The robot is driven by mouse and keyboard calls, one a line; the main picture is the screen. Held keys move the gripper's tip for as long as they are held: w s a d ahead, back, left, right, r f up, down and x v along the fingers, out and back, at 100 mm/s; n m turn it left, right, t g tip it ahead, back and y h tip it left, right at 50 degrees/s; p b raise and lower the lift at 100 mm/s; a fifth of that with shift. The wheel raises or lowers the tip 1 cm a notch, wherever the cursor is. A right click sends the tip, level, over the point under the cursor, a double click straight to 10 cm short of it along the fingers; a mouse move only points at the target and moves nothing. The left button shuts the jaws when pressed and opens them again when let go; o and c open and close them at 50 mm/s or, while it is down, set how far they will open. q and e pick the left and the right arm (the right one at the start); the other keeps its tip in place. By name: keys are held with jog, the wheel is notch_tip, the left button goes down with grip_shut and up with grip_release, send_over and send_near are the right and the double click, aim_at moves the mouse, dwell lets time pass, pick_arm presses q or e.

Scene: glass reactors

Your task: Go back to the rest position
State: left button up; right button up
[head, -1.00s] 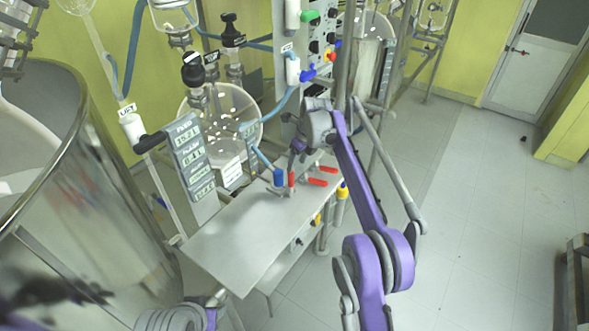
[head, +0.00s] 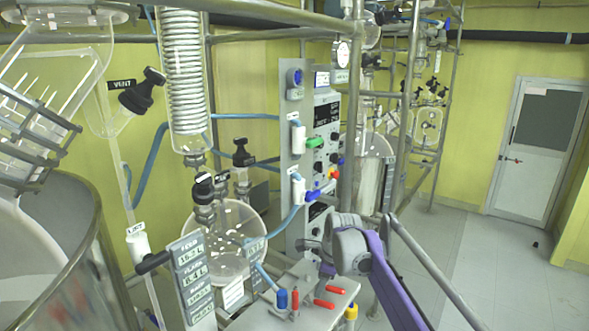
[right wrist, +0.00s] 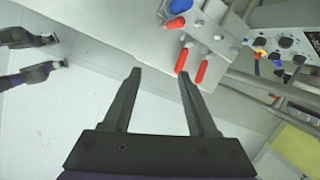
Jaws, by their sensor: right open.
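My right gripper (right wrist: 160,73) is open and empty in the right wrist view. Its two dark fingers point toward the grey bench top (right wrist: 150,12), with nothing between them. In the head view my right arm reaches in from the lower right, and its wrist is beside the control panel, above the bench. The arm hides much of the gripper there. My left gripper does not show in the head view.
A control panel (head: 326,133) stands close behind my right wrist. A round glass flask (head: 236,238) and a coiled condenser (head: 183,65) stand left of it. Open floor (head: 500,265) lies to the right, before a white door (head: 536,150).

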jog(key=s+d+r+n, duration=0.2)
jog(key=s+d+n, duration=0.3)
jog(key=s, duration=0.5)
jog(key=s+d+f+n, duration=0.1)
jog(key=s+f+n, duration=0.2)
jog(key=s, duration=0.6)
jog(key=s+d+f+n+t+h, duration=0.1)
jog(key=s+d+f+n, duration=0.1)
jog(key=s+f+n, duration=0.2)
jog(key=s+d+f+n+t, duration=0.1)
jog(key=s+f+n, duration=0.3)
jog(key=s+n, duration=0.4)
jog(key=s+d, duration=0.1)
jog(key=s, duration=0.5)
jog(key=shift+s+d+f+n+h, duration=0.2)
jog(key=shift+s+n+h, duration=0.1)
jog(key=shift+s+h, duration=0.1)
jog(key=shift+w, duration=0.1)
